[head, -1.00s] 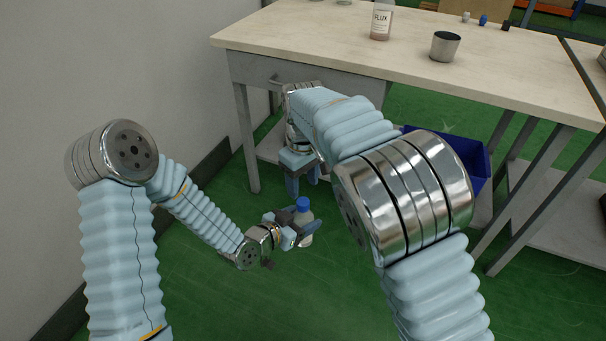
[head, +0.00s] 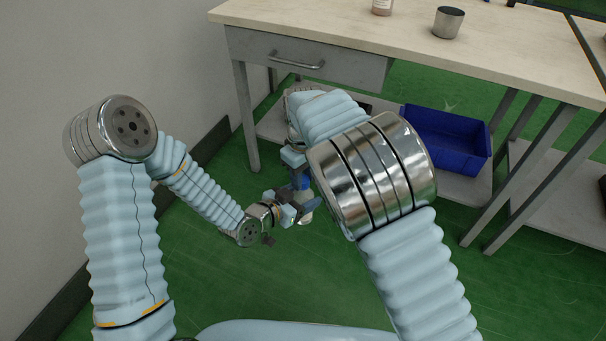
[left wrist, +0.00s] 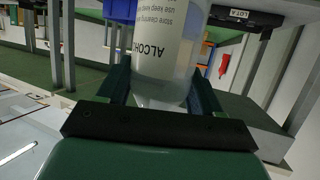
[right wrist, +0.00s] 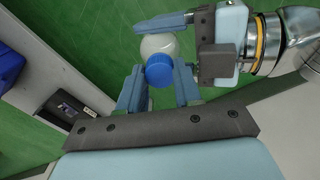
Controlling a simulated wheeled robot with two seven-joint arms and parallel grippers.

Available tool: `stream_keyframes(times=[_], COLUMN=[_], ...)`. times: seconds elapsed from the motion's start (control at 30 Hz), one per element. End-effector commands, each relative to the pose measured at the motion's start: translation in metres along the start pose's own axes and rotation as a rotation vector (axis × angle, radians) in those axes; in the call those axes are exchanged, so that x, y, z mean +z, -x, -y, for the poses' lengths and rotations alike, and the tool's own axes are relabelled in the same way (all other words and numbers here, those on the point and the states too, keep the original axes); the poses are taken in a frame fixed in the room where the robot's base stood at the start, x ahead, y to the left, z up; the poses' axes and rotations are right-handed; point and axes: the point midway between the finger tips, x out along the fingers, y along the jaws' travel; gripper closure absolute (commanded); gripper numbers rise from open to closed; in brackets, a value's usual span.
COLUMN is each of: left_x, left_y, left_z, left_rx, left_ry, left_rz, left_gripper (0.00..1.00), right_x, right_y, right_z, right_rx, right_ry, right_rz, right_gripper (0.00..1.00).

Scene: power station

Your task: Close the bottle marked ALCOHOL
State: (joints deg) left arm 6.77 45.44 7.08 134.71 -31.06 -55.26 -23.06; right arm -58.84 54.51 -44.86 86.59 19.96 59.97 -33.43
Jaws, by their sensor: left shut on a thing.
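The clear bottle (head: 307,204) with a white label stands in the grip of my left gripper (head: 297,210). In the left wrist view the bottle (left wrist: 172,45) shows the word ALCOHOL, upside down, between the left fingers (left wrist: 160,95). A blue cap (right wrist: 159,70) sits at the top of the bottle, also seen in the head view (head: 304,182). How tightly it sits cannot be told. My right gripper (right wrist: 160,88) is just above, its fingers apart on either side of the cap. My right arm partly hides the bottle and right gripper in the head view.
The workbench (head: 330,25) stands ahead, with a metal cup (head: 448,22) and another bottle (head: 382,6) on top. A blue bin (head: 447,140) is on its lower shelf. A wall (head: 100,50) is at left. Green floor around the grippers is clear.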

Motion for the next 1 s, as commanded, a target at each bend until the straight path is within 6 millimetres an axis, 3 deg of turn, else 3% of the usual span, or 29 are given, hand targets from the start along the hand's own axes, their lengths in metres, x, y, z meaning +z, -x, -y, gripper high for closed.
stream_keyframes(times=[0.03, 0.13, 0.27, 0.37, 0.7, 0.87, 0.9, 1.0], left_x=[-0.0003, -0.0003, -0.0003, -0.0003, -0.0003, -0.0003, -0.0003, -0.0003], left_y=[0.0, 0.0, 0.0, 0.0, 0.0, 0.0, 0.0, 0.0], left_z=[0.0, 0.0, 0.0, 0.0, -0.0001, -0.0002, -0.0002, -0.0002], left_rx=[0.0, 0.0, 0.0, 0.0, 0.0, 0.0, 0.001, 0.001], left_ry=[0.0, 0.0, 0.0, 0.0, 0.0, 0.0, 0.0, 0.0], left_rz=[-0.001, -0.001, -0.001, -0.001, -0.001, -0.001, -0.001, -0.001], left_gripper=[1.0, 1.0, 1.0, 1.0, 1.0, 1.0, 1.0, 1.0], right_x=[0.0, 0.0, -0.0001, -0.0001, -0.0003, -0.0003, -0.0003, -0.0003], right_y=[0.0001, 0.0002, 0.0002, 0.0002, -0.0003, -0.0003, -0.0002, -0.0002], right_z=[-0.0001, 0.0, 0.0, -0.0001, 0.0001, 0.0001, 0.0001, 0.0], right_rx=[0.0, 0.0, 0.0, 0.0, 0.0, 0.0, 0.0, 0.0], right_ry=[0.0, 0.0, -0.031, -0.174, -1.015, -1.048, -1.047, -1.046], right_rz=[0.0, 0.0, 0.0, -0.001, -0.001, -0.001, -0.001, -0.001], right_gripper=[0.86, 1.0, 1.0, 1.0, 1.0, 1.0, 0.65, 0.5])
